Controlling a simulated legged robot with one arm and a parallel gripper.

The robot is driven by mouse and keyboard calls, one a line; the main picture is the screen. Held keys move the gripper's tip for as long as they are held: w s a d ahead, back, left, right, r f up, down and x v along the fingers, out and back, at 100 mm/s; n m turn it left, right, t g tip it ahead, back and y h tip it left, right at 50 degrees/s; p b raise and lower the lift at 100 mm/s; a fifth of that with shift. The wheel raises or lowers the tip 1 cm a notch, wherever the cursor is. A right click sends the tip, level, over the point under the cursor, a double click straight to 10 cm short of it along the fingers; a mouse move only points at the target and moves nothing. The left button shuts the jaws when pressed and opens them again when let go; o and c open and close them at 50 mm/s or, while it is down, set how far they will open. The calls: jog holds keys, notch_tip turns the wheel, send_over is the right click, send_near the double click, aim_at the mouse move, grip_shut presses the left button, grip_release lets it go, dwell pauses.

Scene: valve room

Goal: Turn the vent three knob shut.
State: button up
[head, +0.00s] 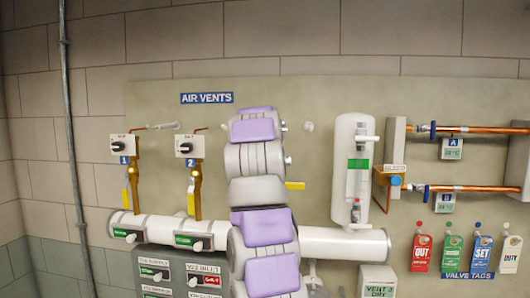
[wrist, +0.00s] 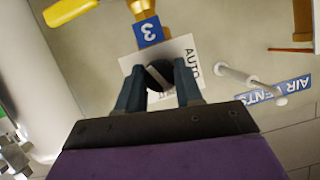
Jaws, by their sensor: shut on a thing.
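The vent three knob (wrist: 159,77) is a round black knob with a pale line across it, on a white plate (wrist: 184,50) lettered AUTO. A blue tag with a 3 (wrist: 148,32) sits beside the plate, and the wrist view is turned nearly upside down. My gripper (wrist: 160,67) has one finger on each side of the knob and is shut on it. The pale line runs on a slant; its exact setting is hard to tell. In the head view my arm hides this knob and my gripper.
Vent one's knob (head: 119,146) and vent two's knob (head: 186,147) are left of my arm. A white pipe (head: 340,241) runs below. A yellow lever (head: 295,186) shows right of my arm, with a white cylinder (head: 350,150) beyond it. Valve tags (head: 452,250) hang at lower right.

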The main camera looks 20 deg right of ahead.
jog(key=m+t+y+b, duration=0.1)
jog(key=m, duration=0.2)
jog(key=shift+y, duration=0.4)
jog(key=shift+t, duration=0.3)
jog(key=shift+m, duration=0.3)
jog(key=o, duration=0.7)
jog(key=shift+o, duration=0.8)
jog(key=shift+w+d+f, duration=0.1)
jog(key=shift+w, duration=0.1)
jog(key=shift+o, duration=0.9)
jog(key=shift+s, duration=0.1)
jog(key=shift+s, duration=0.15)
